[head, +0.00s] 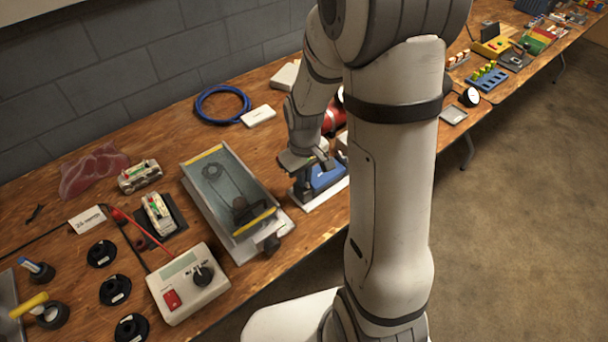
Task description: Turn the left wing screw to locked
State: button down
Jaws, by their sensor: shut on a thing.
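My gripper (303,171) points down at the left side of a black and blue unit (327,178) on the wooden bench. It is shut on a small part there, which I take to be the left wing screw. The screw itself is hidden by the jaws and too small to make out, so I cannot tell its angle. The unit sits on a pale base plate (326,196) near the bench's front edge. My arm covers the unit's right side and whatever stands behind it.
A grey tray (208,204) with yellow-edged ends stands left of the unit. A tester box (187,283), black reels (114,290) and a blue cable coil (222,104) lie further left and behind. A red cylinder (333,119) is close behind the gripper. Open floor lies right.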

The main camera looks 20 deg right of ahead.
jog(key=shift+m, duration=0.4)
jog(key=m, duration=0.3)
jog(key=shift+m+b, duration=0.4)
jog(key=m, duration=0.4)
jog(key=shift+b, duration=0.3)
jog(key=m, duration=0.9)
jog(key=shift+b, duration=0.4)
jog(key=shift+m, duration=0.3)
jog(key=c, duration=1.6)
grip_release()
jog(key=shift+r, duration=0.15)
